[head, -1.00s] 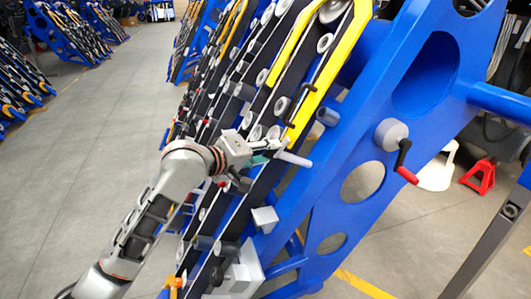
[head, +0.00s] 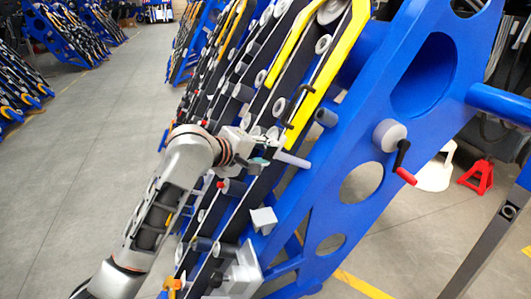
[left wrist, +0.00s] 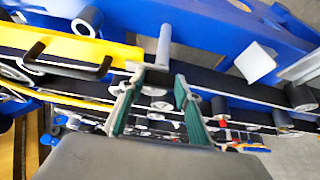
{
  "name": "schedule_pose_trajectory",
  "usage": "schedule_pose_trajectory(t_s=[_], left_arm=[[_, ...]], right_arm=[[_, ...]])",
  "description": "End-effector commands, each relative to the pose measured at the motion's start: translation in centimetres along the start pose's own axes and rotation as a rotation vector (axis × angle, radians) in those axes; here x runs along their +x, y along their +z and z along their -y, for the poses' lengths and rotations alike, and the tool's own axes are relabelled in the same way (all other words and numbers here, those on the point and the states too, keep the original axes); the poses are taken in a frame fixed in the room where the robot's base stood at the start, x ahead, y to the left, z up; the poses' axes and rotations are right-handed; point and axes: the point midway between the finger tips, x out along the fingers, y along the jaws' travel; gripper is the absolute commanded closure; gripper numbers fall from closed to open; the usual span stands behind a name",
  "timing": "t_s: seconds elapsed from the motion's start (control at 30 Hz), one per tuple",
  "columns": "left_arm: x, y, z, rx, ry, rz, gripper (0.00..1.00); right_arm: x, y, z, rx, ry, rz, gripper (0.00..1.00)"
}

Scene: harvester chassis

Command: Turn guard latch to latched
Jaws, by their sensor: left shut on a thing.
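The yellow guard (head: 322,88) with a black handle (head: 299,103) lies along the slanted machine in the head view. Its lower end is close to my left gripper (head: 268,143). In the left wrist view the guard (left wrist: 75,52) is at upper left. My left gripper (left wrist: 158,83), with green-lined fingers, is closed around a small pale part, seemingly the guard latch (left wrist: 155,91), just beyond the guard's end. The fingers hide most of this part, so its exact angle cannot be told. My right gripper is in neither view.
A grey rod (head: 293,159) sticks out beside the gripper. The blue frame (head: 345,125) carries a crank with a red grip (head: 406,176). Rollers and a pale block (head: 264,219) lie lower down. Open floor is at left.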

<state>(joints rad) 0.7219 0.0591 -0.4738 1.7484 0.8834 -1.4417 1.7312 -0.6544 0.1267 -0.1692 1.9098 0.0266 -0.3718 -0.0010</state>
Motion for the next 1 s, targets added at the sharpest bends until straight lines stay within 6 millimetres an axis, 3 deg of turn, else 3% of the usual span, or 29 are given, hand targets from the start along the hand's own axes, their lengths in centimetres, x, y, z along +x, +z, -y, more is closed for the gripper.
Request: schedule_pose_trajectory(t_s=[0.03, 0.07, 0.1, 0.13, 0.57, 0.67, 1.0], left_arm=[[0.0, 0.0, 0.0, -0.004, 0.001, 0.000, 0.88], [0.0, 0.0, 0.0, -0.004, 0.001, 0.000, 0.64], [0.0, 0.0, 0.0, -0.004, 0.001, 0.001, 0.54], [0.0, 0.0, 0.0, -0.003, 0.001, 0.001, 0.50], [-0.6, 0.0, 0.0, -0.001, 0.001, 0.000, 0.50], [-1.8, 0.0, 0.0, 0.001, 0.002, 0.000, 0.50], [-8.6, -0.1, 0.0, 0.001, 0.002, -0.002, 0.50]], right_arm=[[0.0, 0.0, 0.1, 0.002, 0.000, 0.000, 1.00], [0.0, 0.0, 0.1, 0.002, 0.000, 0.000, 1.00], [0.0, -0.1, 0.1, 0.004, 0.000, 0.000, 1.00], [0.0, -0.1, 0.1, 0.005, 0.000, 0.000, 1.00], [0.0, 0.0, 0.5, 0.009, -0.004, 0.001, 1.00], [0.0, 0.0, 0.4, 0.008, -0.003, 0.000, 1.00], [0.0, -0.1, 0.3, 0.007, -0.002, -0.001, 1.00]])
